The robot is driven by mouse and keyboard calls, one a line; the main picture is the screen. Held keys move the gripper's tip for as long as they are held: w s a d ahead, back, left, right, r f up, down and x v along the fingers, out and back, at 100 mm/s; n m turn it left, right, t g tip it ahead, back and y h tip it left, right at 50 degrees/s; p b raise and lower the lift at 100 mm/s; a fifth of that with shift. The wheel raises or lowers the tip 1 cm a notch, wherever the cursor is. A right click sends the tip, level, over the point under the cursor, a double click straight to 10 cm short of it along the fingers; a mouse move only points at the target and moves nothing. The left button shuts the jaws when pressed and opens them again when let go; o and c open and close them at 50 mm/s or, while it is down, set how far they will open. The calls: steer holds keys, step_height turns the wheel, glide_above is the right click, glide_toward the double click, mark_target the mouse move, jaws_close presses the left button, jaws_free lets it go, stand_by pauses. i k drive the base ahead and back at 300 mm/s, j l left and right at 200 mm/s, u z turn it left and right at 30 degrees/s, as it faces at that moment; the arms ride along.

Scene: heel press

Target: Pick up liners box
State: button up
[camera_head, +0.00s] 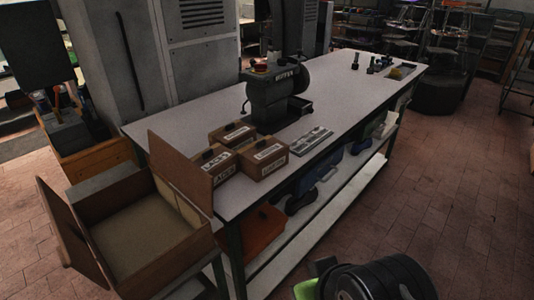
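Three small brown boxes with white labels stand close together on the near left end of the workbench (190,113). One is at the back (232,133), one at the front left (217,158), and one at the front right (265,158). The labels are too small to read with certainty, so I cannot tell which is the liners box. The front left box is partly hidden by an upright flap of a large open carton.
The large open carton (140,236) stands at the bench's near end, its flaps raised. A dark machine (272,100) stands behind the boxes, with a grey metal plate (311,139) to their right. An orange case (262,235) sits on the lower shelf.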

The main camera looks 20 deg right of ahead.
mark_target(259, 159)
steer(key=i+l+u, duration=0.25)
steer(key=l+u, duration=0.2)
steer(key=i+l+u, duration=0.15)
steer(key=l+u, duration=1.7)
steer(key=l, duration=0.2)
steer(key=k+l+u, duration=0.25)
steer(key=l+u, duration=0.2)
